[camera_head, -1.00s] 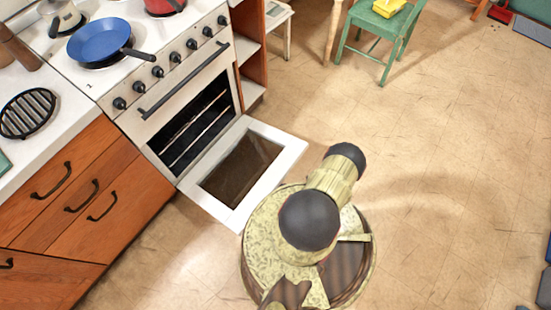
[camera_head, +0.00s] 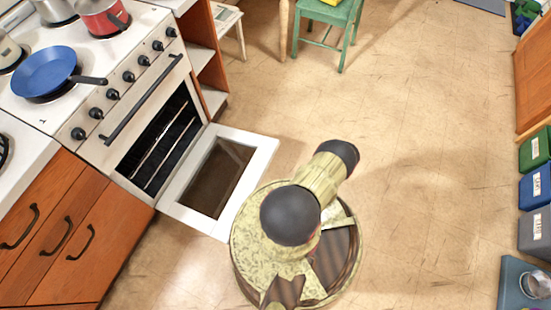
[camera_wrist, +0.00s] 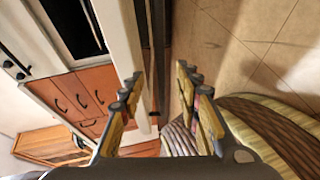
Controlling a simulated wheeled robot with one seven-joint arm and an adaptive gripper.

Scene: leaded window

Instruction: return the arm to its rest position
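In the wrist view, my gripper (camera_wrist: 160,95) is open, with a clear gap between its two fingers and nothing held. Orange cabinet drawers, floor and part of my own round base show beyond the fingers. In the head view, my arm is folded above my base (camera_head: 295,262), with a dark joint on top and a yellowish link pointing up and right. My gripper cannot be made out in the head view.
The stove's oven door (camera_head: 218,182) hangs open, its edge close to my base. A blue pan (camera_head: 45,72) and a red pot (camera_head: 100,16) sit on the stove. A green chair (camera_head: 328,22) stands at the back. Coloured bins (camera_head: 534,188) line the right; the middle floor is clear.

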